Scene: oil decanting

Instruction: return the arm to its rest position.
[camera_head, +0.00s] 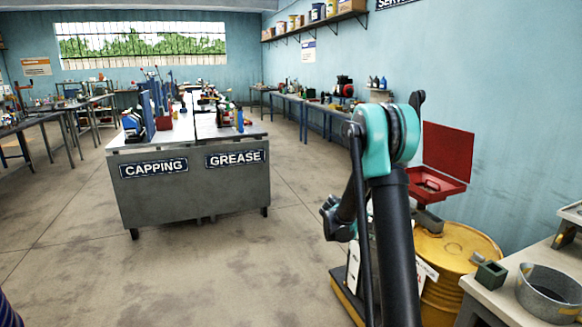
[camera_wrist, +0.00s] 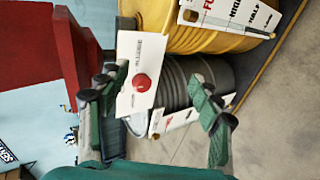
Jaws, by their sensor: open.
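My arm rises on the right of the head view, with a teal joint at its top and a link folding down and to the left. My gripper (camera_wrist: 152,100) shows in the wrist view with its two green and dark fingers wide apart. Nothing is held between them. Behind the fingers, a white card with a red round spot and a grey ribbed drum (camera_wrist: 180,78) are visible. In the head view, the far end of the arm is partly hidden behind my own links, so the fingers cannot be made out there.
A yellow drum (camera_head: 460,250) stands close to the right of my arm, with an open red box (camera_head: 440,170) above it. A bench (camera_head: 492,287) holds a round metal pan (camera_head: 548,292) at right. The capping and grease bench (camera_head: 195,185) stands left; floor between is clear.

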